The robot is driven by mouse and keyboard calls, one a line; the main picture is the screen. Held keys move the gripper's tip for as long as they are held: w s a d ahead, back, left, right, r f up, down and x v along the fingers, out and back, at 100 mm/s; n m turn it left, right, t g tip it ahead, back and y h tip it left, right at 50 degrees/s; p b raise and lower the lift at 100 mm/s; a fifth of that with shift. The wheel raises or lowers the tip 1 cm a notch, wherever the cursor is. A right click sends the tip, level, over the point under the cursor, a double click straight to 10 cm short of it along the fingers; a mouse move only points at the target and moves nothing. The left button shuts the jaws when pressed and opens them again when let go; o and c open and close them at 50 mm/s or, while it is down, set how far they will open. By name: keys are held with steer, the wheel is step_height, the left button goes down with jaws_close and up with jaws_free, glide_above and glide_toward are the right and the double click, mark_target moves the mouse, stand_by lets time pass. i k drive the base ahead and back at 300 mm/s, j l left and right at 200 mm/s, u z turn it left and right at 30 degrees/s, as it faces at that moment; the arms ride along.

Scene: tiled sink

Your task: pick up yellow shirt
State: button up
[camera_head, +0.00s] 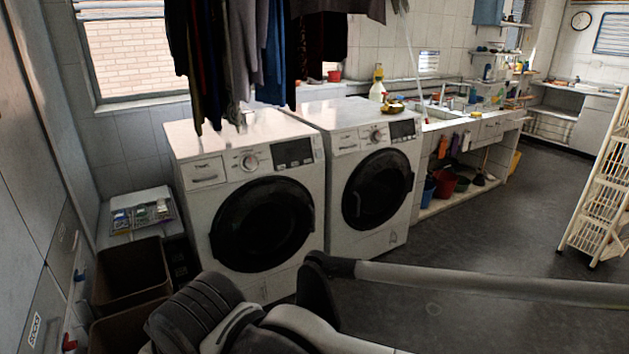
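I cannot make out a yellow shirt for certain. Dark and grey clothes (245,55) hang at the top, above the washing machines, and none of them looks yellow. A small yellow and brown item (393,106) lies on top of the right washing machine; its kind is unclear. A yellow item (515,162) shows low at the far end of the sink counter, too small to identify. Links of my arm cross the bottom of the view and run out at the right edge. My gripper is not in view.
Two white washing machines, left (183,137) and right (345,190), stand against the wall. Brown bins (130,278) are at the lower left. A sink counter (470,125) runs along the back, with buckets below. A cream rack (600,190) stands at right. The dark floor (480,235) between is clear.

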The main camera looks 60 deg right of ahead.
mark_target(391, 106)
steer(key=z, duration=2.45)
